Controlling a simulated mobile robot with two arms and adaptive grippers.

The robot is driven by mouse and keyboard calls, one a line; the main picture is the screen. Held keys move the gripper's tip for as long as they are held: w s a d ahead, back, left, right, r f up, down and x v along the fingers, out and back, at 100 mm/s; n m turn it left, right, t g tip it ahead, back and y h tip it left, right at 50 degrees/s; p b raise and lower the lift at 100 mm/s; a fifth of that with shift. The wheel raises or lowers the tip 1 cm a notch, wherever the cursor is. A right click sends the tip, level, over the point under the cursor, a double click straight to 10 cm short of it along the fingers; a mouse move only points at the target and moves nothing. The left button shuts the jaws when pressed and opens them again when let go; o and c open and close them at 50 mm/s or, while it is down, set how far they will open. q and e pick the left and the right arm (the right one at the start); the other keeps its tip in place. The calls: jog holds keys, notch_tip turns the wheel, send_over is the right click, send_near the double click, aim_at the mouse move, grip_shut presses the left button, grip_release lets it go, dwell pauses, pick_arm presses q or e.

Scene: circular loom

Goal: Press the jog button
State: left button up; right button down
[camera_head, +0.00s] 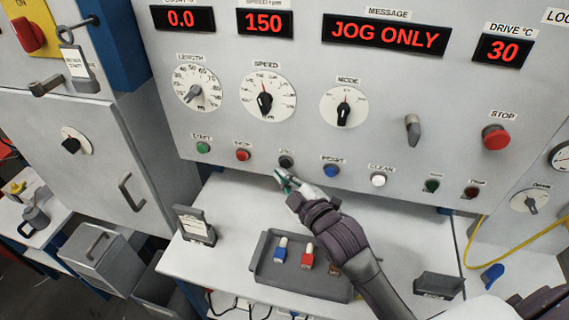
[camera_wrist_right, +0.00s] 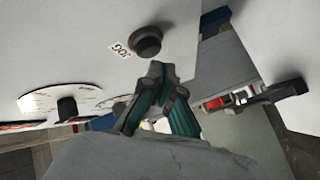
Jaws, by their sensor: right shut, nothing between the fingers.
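The jog button (camera_head: 286,162) is a round black button on the grey control panel, in the row under the dials. In the right wrist view the black button (camera_wrist_right: 145,42) stands out from the panel beside its "JOG" label (camera_wrist_right: 120,49). My right gripper (camera_head: 283,180) is shut and empty, just below the button in the head view. In the wrist view its fingertips (camera_wrist_right: 157,70) are close to the button; I cannot tell whether they touch it. My left gripper is not in view.
A green button (camera_head: 204,148) and a red button (camera_head: 243,155) sit left of jog; a blue one (camera_head: 331,171) and a white one (camera_head: 378,180) sit right. The message display (camera_head: 387,36) reads "JOG ONLY". A grey tray (camera_head: 268,262) with coloured items lies on the shelf below.

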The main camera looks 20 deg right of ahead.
jog(key=shift+s+a, duration=0.1)
jog(key=shift+s, duration=0.05)
jog(key=shift+s+a+p, duration=0.3)
jog(key=shift+s+a, duration=0.4)
jog(key=shift+s, duration=0.35)
jog(key=shift+s+a+p, duration=0.3)
jog(key=shift+s+a, duration=0.35)
jog(key=shift+s, duration=0.35)
dwell(3.6)
